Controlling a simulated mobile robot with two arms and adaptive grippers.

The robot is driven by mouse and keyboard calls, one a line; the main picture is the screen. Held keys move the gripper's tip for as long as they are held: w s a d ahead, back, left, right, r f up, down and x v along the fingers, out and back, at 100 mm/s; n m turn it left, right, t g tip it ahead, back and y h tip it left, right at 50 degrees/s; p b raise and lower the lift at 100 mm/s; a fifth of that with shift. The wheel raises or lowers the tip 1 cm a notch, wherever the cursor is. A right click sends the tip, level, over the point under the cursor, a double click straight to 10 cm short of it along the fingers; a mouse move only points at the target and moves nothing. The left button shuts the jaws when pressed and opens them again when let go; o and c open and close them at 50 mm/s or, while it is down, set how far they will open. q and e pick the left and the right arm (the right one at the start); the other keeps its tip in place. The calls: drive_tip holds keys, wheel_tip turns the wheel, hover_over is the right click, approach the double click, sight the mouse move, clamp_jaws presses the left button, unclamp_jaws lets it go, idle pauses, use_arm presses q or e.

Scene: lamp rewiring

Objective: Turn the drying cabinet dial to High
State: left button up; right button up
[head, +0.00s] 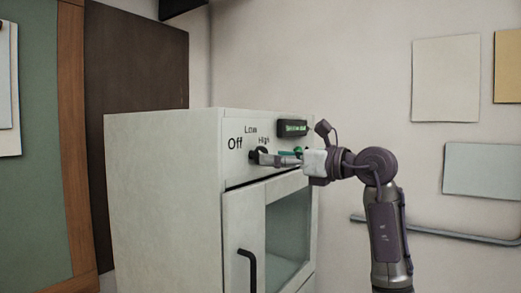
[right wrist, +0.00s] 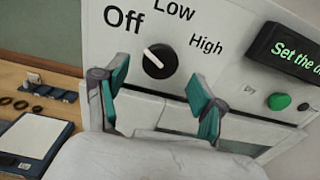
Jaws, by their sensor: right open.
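The drying cabinet (head: 165,190) is a pale box with a control panel on its front. Its black dial (right wrist: 159,61) shows in the right wrist view among the labels Off, Low and High. The white mark on the dial points up-left toward Off. My right gripper (right wrist: 158,86) is open, its two teal-padded fingers spread below and to either side of the dial, apart from it. In the head view the right gripper (head: 276,157) reaches in from the right in front of the panel and partly covers the dial. My left gripper is not in view.
A display with green text (right wrist: 300,50) and a green button (right wrist: 279,101) are right of the dial. The cabinet door (head: 243,235) has a black handle (head: 247,268) and a glass pane. A rail (head: 450,234) runs along the right wall. A bench with small parts (right wrist: 35,110) shows left.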

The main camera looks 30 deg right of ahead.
sight(253, 155)
drive_tip(key=shift+p+x, duration=0.45)
drive_tip(key=shift+x, duration=1.85)
drive_tip(key=shift+s, duration=0.1)
drive_tip(key=c, duration=1.1)
